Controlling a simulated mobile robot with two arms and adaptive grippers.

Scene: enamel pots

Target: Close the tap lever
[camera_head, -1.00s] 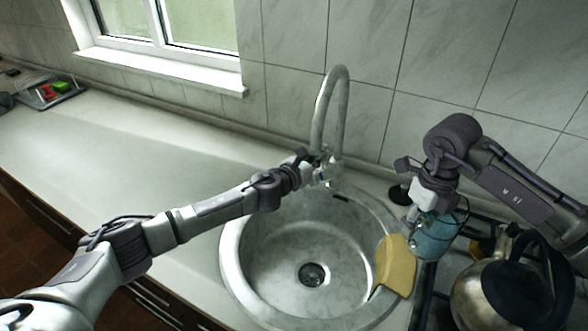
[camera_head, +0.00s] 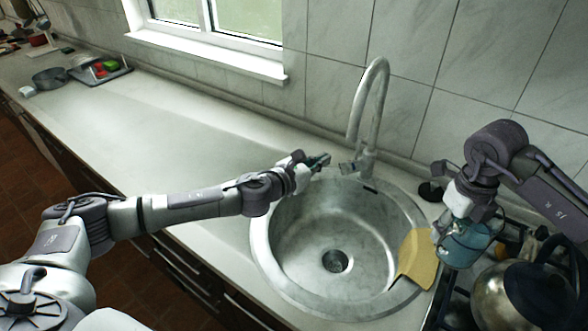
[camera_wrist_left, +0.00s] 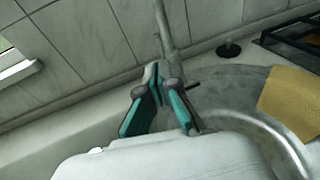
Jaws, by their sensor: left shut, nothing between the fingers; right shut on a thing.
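The tap (camera_head: 371,100) is a tall curved metal spout at the back rim of the round sink. Its small lever (camera_head: 347,168) appears low at the left of the tap base; its exact angle is hard to tell. My left gripper (camera_head: 326,160) is shut and empty, just left of the tap base with a small gap. In the left wrist view the teal-padded fingers (camera_wrist_left: 161,82) partly hide the tap's lower part, and the spout (camera_wrist_left: 165,30) rises behind them. My right gripper (camera_head: 455,213) is shut on a teal enamel pot (camera_head: 465,245) right of the sink.
The round sink (camera_head: 262,250) has a yellow cloth (camera_head: 417,258) over its right rim. A metal kettle (camera_head: 493,293) stands on the stove at right. A tray (camera_head: 103,70) and a pan (camera_head: 50,78) lie far left. The counter between is clear.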

